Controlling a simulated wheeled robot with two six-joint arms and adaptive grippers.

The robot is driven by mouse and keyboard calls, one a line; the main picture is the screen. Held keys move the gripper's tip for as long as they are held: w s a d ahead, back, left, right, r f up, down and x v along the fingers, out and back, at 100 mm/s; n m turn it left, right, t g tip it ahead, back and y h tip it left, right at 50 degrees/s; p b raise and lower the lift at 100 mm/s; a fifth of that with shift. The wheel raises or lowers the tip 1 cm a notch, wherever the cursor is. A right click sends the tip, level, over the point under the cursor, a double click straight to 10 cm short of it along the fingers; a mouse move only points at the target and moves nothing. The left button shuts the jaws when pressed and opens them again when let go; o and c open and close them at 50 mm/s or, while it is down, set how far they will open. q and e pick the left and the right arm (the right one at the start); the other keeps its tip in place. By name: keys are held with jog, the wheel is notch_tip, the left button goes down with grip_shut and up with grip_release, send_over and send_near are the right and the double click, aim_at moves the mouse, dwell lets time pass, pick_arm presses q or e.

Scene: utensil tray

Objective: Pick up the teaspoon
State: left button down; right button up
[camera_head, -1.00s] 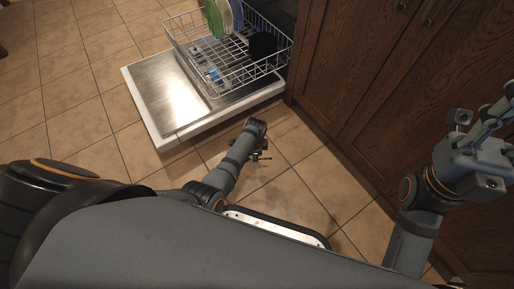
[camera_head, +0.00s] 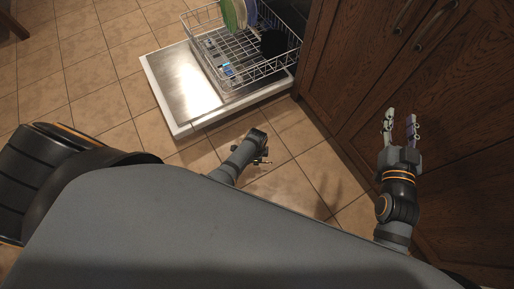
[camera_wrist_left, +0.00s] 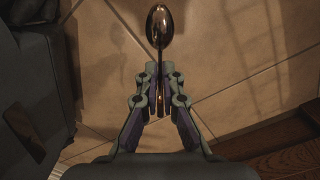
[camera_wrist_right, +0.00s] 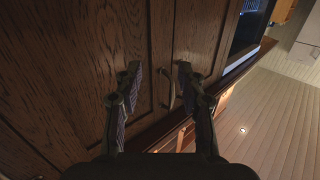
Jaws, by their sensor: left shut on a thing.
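The teaspoon (camera_wrist_left: 159,25) shows in the left wrist view, a shiny metal spoon with its bowl beyond the fingertips. Its handle runs back between the fingers. My left gripper (camera_wrist_left: 160,72) is shut on the handle, above tiled floor. In the head view my left forearm reaches toward the dishwasher door, and I cannot make out the spoon there. My right gripper (camera_head: 400,117) is open and empty in front of the wooden cabinet. It also shows open in the right wrist view (camera_wrist_right: 159,70).
The open dishwasher door (camera_head: 183,88) lies low ahead, with a wire rack (camera_head: 240,62) holding plates and small blue items. Wooden cabinet doors (camera_head: 455,100) with handles stand close on the right, near my right gripper. Tiled floor (camera_head: 90,85) is clear on the left.

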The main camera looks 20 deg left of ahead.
pick_arm(q)
jog(key=shift+s+r+p, duration=0.35)
jog(key=shift+s+p, duration=0.4)
jog(key=shift+s, duration=0.05)
pick_arm(e)
jog(key=s+f+g, duration=0.4)
jog(key=f, duration=0.4)
jog(key=s+f+g, duration=0.4)
jog(key=f, duration=0.4)
jog(key=shift+s+a+f, duration=0.15)
jog(key=shift+s+a, duration=0.25)
pick_arm(q)
jog(key=shift+d, duration=0.1)
